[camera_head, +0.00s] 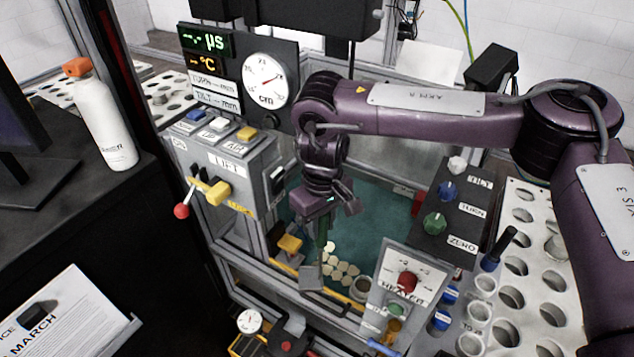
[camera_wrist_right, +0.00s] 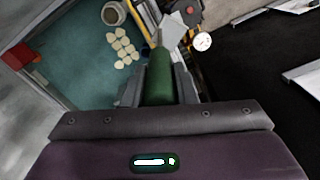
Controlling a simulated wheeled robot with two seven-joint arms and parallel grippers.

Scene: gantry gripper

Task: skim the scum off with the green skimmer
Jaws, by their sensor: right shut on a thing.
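My right gripper (camera_head: 326,212) is above the front part of the tank, shut on the green handle of the skimmer (camera_wrist_right: 158,80). In the head view the skimmer's grey plate (camera_head: 311,278) hangs below the gripper, near the tank's front edge; it also shows in the wrist view (camera_wrist_right: 173,33). Whether the plate touches anything is unclear. The scum (camera_head: 342,268) is a cluster of several pale round patches on the teal liquid, right of the plate in the head view. It also shows in the wrist view (camera_wrist_right: 123,47). My left gripper is not in view.
A small round cup (camera_head: 360,288) stands beside the scum. A heater panel (camera_head: 405,285) and a knob box (camera_head: 445,215) flank the tank on the right. The lift panel (camera_head: 222,165) with a red-tipped lever is at left. The teal area behind the scum looks clear.

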